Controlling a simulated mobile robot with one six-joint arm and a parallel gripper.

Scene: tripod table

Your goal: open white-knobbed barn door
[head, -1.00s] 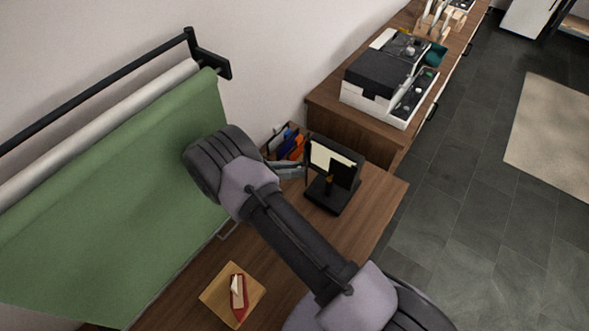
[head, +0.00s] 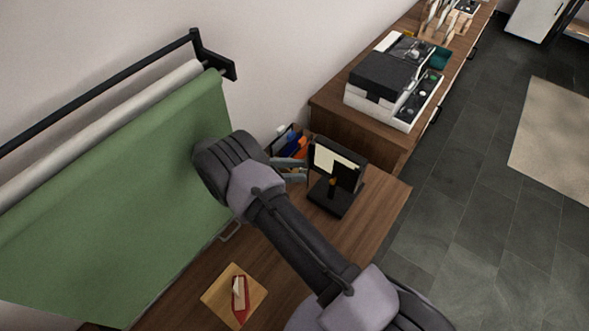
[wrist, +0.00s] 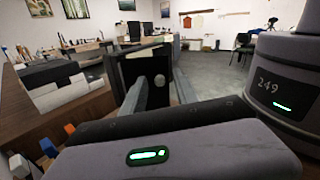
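The barn door model is a small black framed stand (head: 328,199) on the wooden table, with a cream panel and a dark door panel (head: 347,178). In the wrist view the dark door (wrist: 143,68) faces me and carries a round white knob (wrist: 159,81). My gripper (head: 304,170) is at the left side of the frame in the head view, its two fingers apart. In the wrist view the fingers (wrist: 160,92) reach toward the door, with the knob seen between them. No object shows between the fingers. Whether a fingertip touches the door cannot be told.
A bin of coloured items (head: 292,143) stands behind my gripper by the wall. A wooden board with a red object (head: 239,293) lies at the table's near end. A green sheet (head: 130,190) hangs left. A cabinet (head: 350,123) with white and black devices stands beyond.

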